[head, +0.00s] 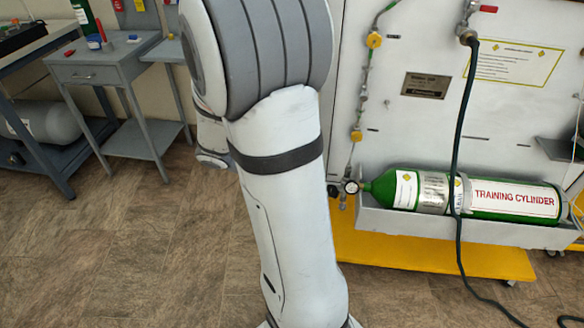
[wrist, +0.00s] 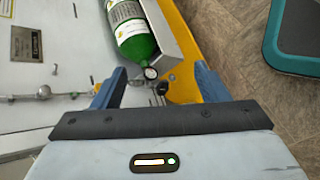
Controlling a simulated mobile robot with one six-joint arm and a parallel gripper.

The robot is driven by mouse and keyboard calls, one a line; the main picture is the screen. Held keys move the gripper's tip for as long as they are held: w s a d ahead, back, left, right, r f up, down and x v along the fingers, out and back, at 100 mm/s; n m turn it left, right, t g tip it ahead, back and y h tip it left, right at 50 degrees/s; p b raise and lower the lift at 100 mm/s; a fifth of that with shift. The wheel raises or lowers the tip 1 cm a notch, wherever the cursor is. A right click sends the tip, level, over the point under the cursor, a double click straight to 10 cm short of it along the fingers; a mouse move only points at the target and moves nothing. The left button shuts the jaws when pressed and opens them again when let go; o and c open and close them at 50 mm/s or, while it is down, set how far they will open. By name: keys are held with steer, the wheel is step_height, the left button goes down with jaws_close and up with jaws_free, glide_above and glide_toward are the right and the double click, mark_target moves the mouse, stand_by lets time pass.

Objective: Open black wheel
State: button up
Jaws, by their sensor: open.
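A small black wheel (head: 332,191) shows just left of the round pressure gauge (head: 351,187), at the neck end of the green training cylinder (head: 515,199) in the head view. In the wrist view the small dark wheel (wrist: 162,88) is beside the gauge (wrist: 151,73) and partly unclear. My gripper (wrist: 160,69) is open, with its two blue fingers on either side of the gauge and wheel in the picture. Nothing is between the fingers in its grasp; I cannot tell the remaining distance. In the head view my gripper is hidden behind my arm.
The cylinder lies in a grey tray (head: 440,228) over a yellow base (head: 430,256). A white panel (head: 400,130) with a thin pipe and brass fittings (head: 374,40) stands behind. A dark hose (head: 463,130) hangs across the cylinder. Grey tables (head: 105,60) stand at left.

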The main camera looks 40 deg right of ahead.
steer(key=w+d+f+n+t+h+b, duration=0.1)
steer(key=w+d+f+n+h+b, duration=0.15)
steer(key=d+f+b, duration=0.45)
steer(key=w+d+f+n+t+h+b, duration=0.1)
steer(key=w+d+f+n+h+b, duration=0.15)
steer(key=f, duration=0.85)
steer(key=w+d+f+n+t+h+b, duration=0.1)
steer(key=w+d+f+n+h+b, duration=0.15)
steer(key=d+f+h+b, duration=0.4)
steer(key=d+y, duration=0.1)
steer(key=d, duration=0.1)
steer(key=d+f, duration=0.1)
steer(key=d, duration=0.1)
steer(key=d+m+y, duration=0.1)
steer(key=d, duration=0.1)
steer(key=shift+s+d+f+y+p, duration=0.2)
steer(key=shift+d+f+y+p, duration=0.05)
steer(key=shift+f+y+p, duration=0.1)
steer(key=c, duration=1)
